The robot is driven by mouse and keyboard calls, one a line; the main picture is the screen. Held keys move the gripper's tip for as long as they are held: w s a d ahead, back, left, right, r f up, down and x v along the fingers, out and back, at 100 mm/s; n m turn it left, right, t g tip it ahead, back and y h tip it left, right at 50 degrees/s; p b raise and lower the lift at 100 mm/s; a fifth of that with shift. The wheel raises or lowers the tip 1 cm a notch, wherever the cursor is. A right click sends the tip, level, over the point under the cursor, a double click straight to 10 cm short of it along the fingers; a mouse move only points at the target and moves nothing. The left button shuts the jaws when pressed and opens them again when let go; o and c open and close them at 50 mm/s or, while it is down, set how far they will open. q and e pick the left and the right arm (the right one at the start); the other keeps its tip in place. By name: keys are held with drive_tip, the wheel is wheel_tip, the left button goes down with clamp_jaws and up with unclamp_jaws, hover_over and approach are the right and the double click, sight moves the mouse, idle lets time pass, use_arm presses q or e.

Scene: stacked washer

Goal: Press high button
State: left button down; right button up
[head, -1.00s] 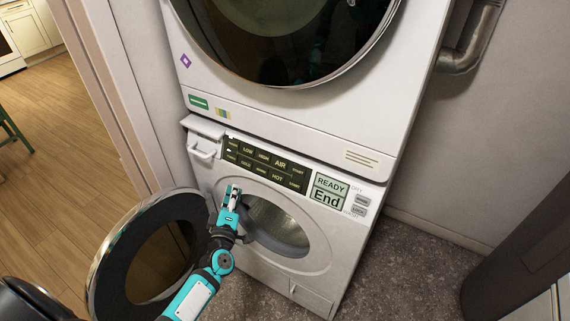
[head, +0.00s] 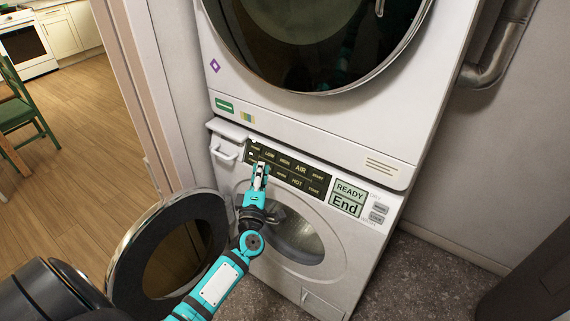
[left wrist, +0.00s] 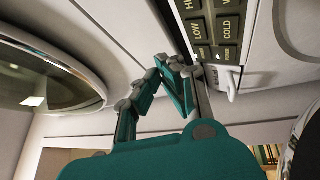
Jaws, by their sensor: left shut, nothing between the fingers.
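The HIGH button (head: 285,162) is in the top row of the dark control panel (head: 320,184) on the lower machine, between LOW (head: 268,155) and AIR (head: 302,168). In the left wrist view the HIGH button (left wrist: 190,5) is cut off by the top edge, beside LOW (left wrist: 197,33). My left gripper (head: 261,168) is shut and empty. Its tips are in front of the panel's lower left part, below LOW and left of HIGH. It also shows in the left wrist view (left wrist: 178,62); contact with the panel cannot be told. My right gripper is not in view.
The lower machine's round door (head: 128,268) hangs open at the left, close to my left arm. The upper machine (head: 315,120) overhangs the panel. A display (head: 348,197) reads READY and End. A pipe (head: 490,70) runs along the right wall.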

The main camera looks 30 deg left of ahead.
sight(285, 161)
use_arm(q)
drive_tip(key=w+f+b, duration=0.1)
drive_tip(key=w, duration=0.1)
drive_tip(key=w+f+b, duration=0.1)
drive_tip(key=w, duration=0.1)
drive_tip(key=w+f+b, duration=0.1)
drive_tip(key=w+b, duration=0.1)
drive_tip(key=shift+w+d, duration=0.25)
drive_tip(key=shift+w, duration=0.05)
idle(0.7)
drive_tip(key=shift+w, duration=0.15)
idle(0.4)
drive_tip(key=shift+w+f, duration=0.15)
drive_tip(key=shift+w, duration=0.1)
drive_tip(key=shift+w+f+b, duration=0.1)
drive_tip(key=shift+w+b, duration=0.15)
drive_tip(key=shift+b, duration=0.2)
idle(0.4)
drive_tip(key=shift+s, duration=0.1)
idle(0.3)
drive_tip(key=shift+s+r+p, duration=0.3)
drive_tip(key=shift+s+p, duration=0.25)
drive_tip(key=shift+s, duration=0.05)
